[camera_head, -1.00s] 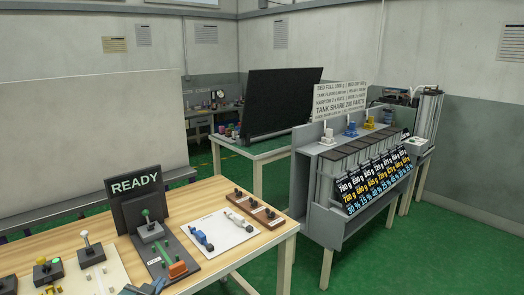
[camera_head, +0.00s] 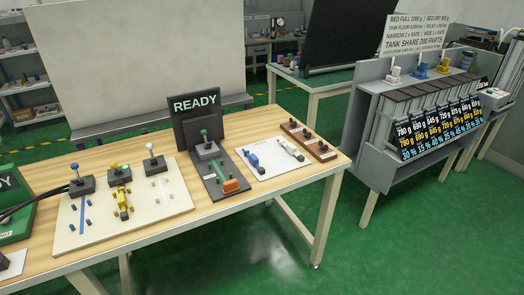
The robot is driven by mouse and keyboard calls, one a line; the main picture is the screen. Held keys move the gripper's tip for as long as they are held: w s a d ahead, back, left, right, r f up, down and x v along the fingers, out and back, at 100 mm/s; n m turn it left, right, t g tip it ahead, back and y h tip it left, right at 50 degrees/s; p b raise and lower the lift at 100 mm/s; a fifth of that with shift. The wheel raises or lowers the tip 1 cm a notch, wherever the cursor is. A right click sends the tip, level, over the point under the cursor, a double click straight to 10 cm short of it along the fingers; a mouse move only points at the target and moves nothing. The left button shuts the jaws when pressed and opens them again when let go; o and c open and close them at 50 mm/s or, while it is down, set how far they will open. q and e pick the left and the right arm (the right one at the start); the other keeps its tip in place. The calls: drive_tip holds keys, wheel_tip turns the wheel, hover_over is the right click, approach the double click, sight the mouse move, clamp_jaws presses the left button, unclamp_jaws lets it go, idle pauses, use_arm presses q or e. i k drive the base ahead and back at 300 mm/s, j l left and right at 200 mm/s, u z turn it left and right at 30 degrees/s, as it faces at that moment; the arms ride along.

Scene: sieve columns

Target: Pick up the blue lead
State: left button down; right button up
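A blue lead (camera_head: 253,161) lies on a white mat (camera_head: 268,171) on the right part of the wooden table. A white lead (camera_head: 290,150) lies beside it on the same mat, to its right. Neither of my grippers shows in this view, and nothing is seen touching the blue lead.
Left of the mat stand a dark base (camera_head: 218,180) with a READY sign (camera_head: 196,102) and an orange block (camera_head: 231,186). Further left is a cream board (camera_head: 148,221) with knobbed blocks and a yellow lead (camera_head: 122,203). A brown rack (camera_head: 311,144) lies right of the mat.

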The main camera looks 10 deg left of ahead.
sight(253, 159)
drive_tip(key=i+l+u, duration=0.15)
drive_tip(key=l, duration=0.2)
drive_tip(key=i+l+u, duration=0.15)
drive_tip(key=l, duration=0.2)
drive_tip(key=i+l+u, duration=0.1)
drive_tip(key=l, duration=0.3)
drive_tip(key=i+l+u, duration=0.15)
drive_tip(key=l, duration=0.25)
drive_tip(key=i, duration=0.1)
